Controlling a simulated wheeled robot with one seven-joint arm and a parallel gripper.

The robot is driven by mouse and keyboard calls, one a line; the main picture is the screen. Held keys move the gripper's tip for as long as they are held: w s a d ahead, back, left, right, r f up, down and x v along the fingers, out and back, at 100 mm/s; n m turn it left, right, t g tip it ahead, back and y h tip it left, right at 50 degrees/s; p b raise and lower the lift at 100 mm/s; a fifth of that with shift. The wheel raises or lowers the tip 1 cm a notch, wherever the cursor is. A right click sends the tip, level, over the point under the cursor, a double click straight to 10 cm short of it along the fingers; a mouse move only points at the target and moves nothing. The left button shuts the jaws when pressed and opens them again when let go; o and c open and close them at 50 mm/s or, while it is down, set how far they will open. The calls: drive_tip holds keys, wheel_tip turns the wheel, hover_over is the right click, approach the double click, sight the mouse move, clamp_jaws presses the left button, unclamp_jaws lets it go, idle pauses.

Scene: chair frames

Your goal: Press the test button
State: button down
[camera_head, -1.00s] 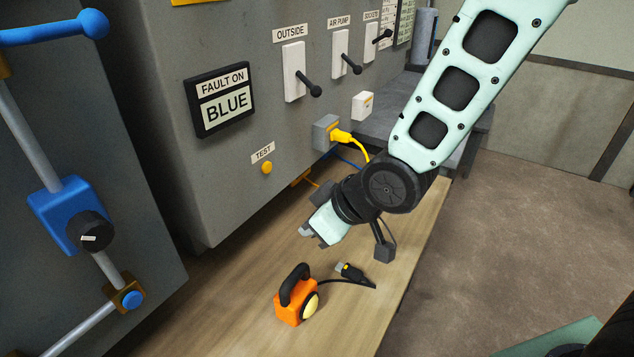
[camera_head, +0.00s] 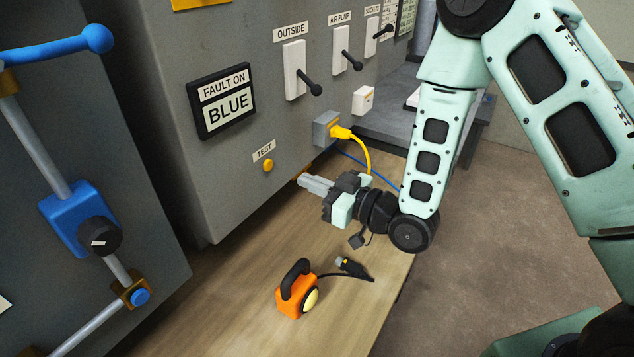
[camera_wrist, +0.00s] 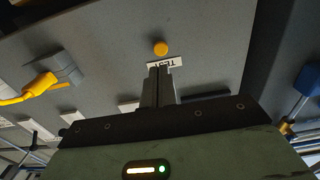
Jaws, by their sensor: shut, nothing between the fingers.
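The yellow round test button (camera_head: 268,165) is on the grey panel (camera_head: 225,160), just below the TEST label (camera_head: 263,151). It also shows in the wrist view (camera_wrist: 161,48), beyond my fingertips, with the label between them and the button in the picture. My gripper (camera_head: 303,181) is shut and empty, pointing left toward the panel, to the right of the button and slightly lower in the head view. In the wrist view my shut fingers (camera_wrist: 158,72) point toward the button. A gap shows between fingertips and button in the head view.
A yellow plug (camera_head: 341,132) with its cable sits in a grey socket above my gripper. An orange lamp (camera_head: 297,290) and a loose black plug (camera_head: 351,267) lie on the wooden bench (camera_head: 235,310). Switches and a FAULT ON BLUE display (camera_head: 222,100) are higher on the panel.

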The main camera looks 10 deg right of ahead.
sight(270, 165)
drive_tip(key=x, duration=0.5)
drive_tip(key=shift+w+a+p, duration=0.15)
drive_tip(key=shift+a+p, duration=0.1)
drive_tip(key=shift+p, duration=0.1)
drive_tip(key=shift+w+a, duration=0.5)
drive_tip(key=shift+w+a, duration=0.1)
drive_tip(key=shift+w+a+b, duration=0.35)
drive_tip(key=shift+b, duration=0.1)
drive_tip(key=shift+s+d, duration=0.1)
drive_tip(key=b+v, duration=0.1)
drive_tip(key=v, duration=0.4)
drive_tip(key=shift+s+d, duration=0.1)
idle(0.7)
